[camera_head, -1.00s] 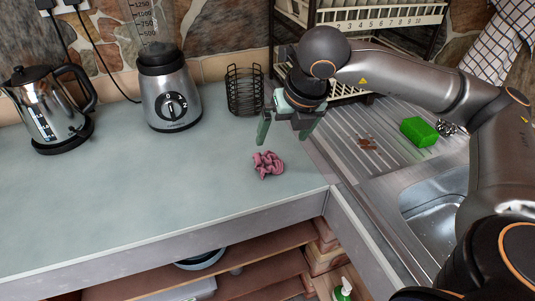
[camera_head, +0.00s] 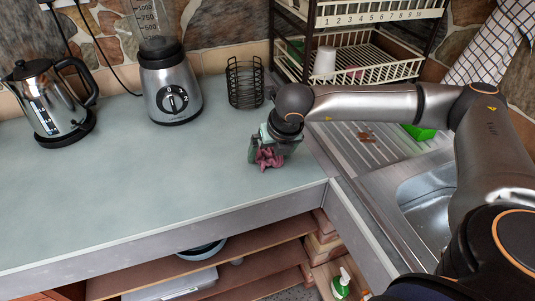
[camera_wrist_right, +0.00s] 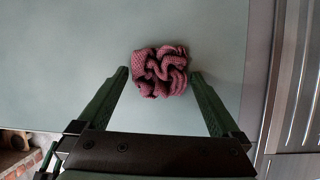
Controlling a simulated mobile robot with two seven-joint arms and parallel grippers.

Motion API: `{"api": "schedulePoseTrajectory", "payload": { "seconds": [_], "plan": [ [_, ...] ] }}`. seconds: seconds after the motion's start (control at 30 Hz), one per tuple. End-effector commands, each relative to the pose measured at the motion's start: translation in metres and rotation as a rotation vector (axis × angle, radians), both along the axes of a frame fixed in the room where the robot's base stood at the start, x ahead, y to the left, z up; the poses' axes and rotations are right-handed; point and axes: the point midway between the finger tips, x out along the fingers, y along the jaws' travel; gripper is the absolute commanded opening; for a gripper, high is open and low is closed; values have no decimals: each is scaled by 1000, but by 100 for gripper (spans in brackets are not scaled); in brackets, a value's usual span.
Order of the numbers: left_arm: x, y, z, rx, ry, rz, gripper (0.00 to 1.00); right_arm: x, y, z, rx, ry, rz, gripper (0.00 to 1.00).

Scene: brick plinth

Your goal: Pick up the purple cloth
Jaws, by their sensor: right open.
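The purple cloth (camera_head: 268,158), pinkish and crumpled into a small heap, lies on the pale grey-green counter (camera_head: 130,190) near its front right corner. My right gripper (camera_head: 266,156) is down at the cloth and partly covers it in the head view. In the right wrist view the cloth (camera_wrist_right: 160,71) lies between and just beyond the two open fingertips (camera_wrist_right: 159,73), with a finger on either side. I cannot tell whether the fingers touch it. My left gripper is not in view.
A wire basket (camera_head: 245,83), a blender (camera_head: 169,88) and a kettle (camera_head: 46,105) stand along the back of the counter. A dish rack (camera_head: 370,70) and a sink (camera_head: 425,195) with a green sponge (camera_head: 419,132) are at the right. The counter's left middle is clear.

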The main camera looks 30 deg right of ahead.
Motion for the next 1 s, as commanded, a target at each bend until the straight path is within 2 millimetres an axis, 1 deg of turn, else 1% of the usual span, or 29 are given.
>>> {"api": "schedulePoseTrajectory", "payload": {
  "seconds": [0.17,0.2,0.8,1.0],
  "plan": [
    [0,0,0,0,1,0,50,0,0,-1,0,0,0,100],
    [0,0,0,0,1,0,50,0,0,-1,0,1,0,98],
    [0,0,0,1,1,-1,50,0,0,0,0,0,0,31],
    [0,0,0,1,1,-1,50,0,0,0,0,0,0,31]
  ]
}}
